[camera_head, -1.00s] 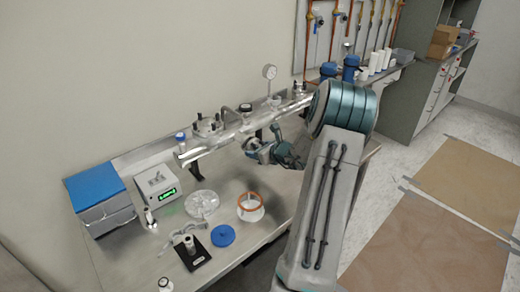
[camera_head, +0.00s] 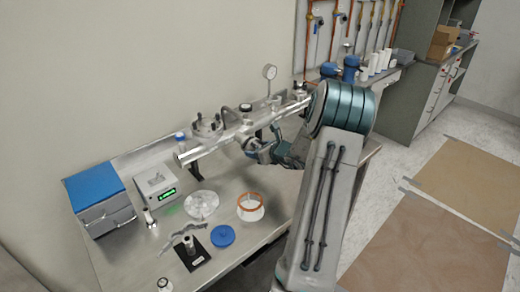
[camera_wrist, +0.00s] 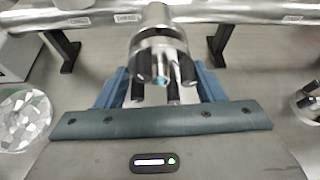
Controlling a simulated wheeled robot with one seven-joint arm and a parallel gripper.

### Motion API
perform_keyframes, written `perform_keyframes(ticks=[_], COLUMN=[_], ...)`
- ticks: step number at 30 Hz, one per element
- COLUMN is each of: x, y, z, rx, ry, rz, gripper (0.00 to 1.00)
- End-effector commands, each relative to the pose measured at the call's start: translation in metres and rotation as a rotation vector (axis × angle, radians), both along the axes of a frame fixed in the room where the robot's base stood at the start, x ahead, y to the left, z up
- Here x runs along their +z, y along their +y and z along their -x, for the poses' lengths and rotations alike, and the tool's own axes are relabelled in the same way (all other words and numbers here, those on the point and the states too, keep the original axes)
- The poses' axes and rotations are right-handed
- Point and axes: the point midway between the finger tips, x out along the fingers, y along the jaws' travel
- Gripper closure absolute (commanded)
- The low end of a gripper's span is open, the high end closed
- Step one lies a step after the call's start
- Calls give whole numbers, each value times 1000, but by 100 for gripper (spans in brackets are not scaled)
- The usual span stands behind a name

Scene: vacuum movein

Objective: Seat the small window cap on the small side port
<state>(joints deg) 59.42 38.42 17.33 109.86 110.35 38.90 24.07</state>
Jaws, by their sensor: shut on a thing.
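My gripper (camera_wrist: 160,95) is shut on the small window cap (camera_wrist: 160,68), a round metal piece with several dark clamp knobs around it. In the wrist view the cap is in line with the small side port (camera_wrist: 157,17), a short metal stub on the long tube. They look touching or very close; whether the cap is fully seated cannot be told. In the head view my gripper (camera_head: 264,150) is at the near side of the metal tube (camera_head: 215,144), and the cap is mostly hidden there.
A display box (camera_head: 157,186), a blue-lidded case (camera_head: 100,198), a clear faceted dish (camera_head: 201,204), an orange-rimmed white container (camera_head: 250,207) and a blue disc (camera_head: 223,235) stand on the bench. Dark supports (camera_wrist: 63,50) hold the tube.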

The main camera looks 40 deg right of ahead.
Motion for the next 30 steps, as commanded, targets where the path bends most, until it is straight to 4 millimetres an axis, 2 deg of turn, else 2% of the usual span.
perform_keyframes(ticks=[30], x=[1], y=[0], z=[-9], rx=[0], ry=[-1], rz=[1], gripper=[67])
